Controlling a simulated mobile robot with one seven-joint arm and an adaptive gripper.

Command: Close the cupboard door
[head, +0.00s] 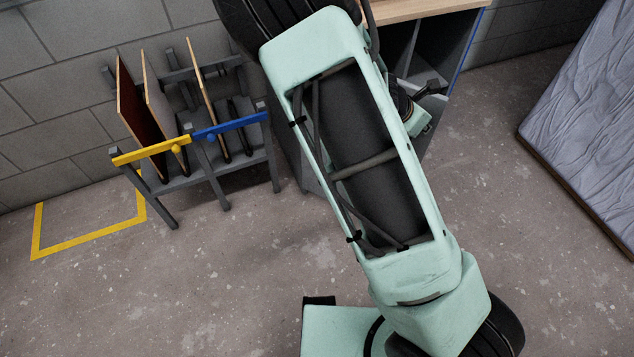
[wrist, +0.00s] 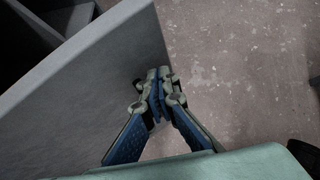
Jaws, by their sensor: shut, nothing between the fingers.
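The cupboard (head: 425,10) stands at the top of the head view, with a pale wooden top and an open, dark interior. Its grey door (wrist: 95,75) fills the left of the wrist view and stands open, swung out from the dark interior. My gripper (wrist: 158,82) is shut and empty, its blue-padded fingertips together at the door's free edge. I cannot tell whether they touch the door. In the head view my gripper (head: 432,88) shows only partly beside my arm, which hides most of the door and much of the cupboard front.
A dark rack (head: 215,165) with yellow and blue front bars holds several upright boards left of my arm. Yellow tape (head: 88,240) marks the floor beside it. A grey, wrinkled-topped slab (head: 590,110) lies at the right. The floor between it and my arm is clear.

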